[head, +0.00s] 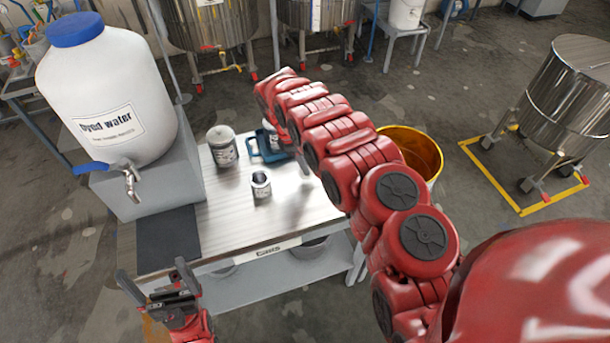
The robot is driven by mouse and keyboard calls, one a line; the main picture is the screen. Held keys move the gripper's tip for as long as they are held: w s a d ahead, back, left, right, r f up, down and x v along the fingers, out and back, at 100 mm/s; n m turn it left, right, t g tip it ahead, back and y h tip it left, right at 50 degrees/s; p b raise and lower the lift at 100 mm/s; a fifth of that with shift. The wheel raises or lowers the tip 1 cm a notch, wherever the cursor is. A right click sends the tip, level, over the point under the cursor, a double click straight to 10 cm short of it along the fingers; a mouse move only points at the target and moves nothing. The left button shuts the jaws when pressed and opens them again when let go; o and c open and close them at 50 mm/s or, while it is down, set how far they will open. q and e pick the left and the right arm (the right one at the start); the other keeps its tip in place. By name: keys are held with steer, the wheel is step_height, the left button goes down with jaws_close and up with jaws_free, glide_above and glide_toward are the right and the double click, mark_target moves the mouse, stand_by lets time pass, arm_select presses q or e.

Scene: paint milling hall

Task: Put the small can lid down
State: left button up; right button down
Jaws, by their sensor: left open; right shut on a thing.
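My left gripper (154,272) is open and empty in front of the table's near left edge. My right arm reaches from the lower right over the table; its gripper is hidden behind the arm's own red links. The small can lid cannot be made out. A small can (261,188) with a white label and a dark top stands on the table (225,228). A larger grey can (222,150) with a label stands behind it to the left. A blue holder (262,155) is at the back right, partly covered by my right arm, with another can (269,134) at it.
A big white "dyed water" container (105,85) with a tap stands on a grey block (160,185) at the left. A dark mat (168,237) lies in front of it. The table's front middle is clear. A yellow-lined bucket (418,150) stands beyond the right side.

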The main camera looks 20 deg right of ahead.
steer(key=f, duration=0.1)
steer(key=f+b, duration=0.1)
steer(key=f, duration=0.1)
steer(key=shift+s, duration=0.2)
steer(key=shift+f, duration=0.25)
steer(key=shift+w, duration=0.15)
steer(key=shift+f, duration=0.15)
steer(key=c, duration=0.8)
jaws_free()
steer(key=shift+o, duration=0.2)
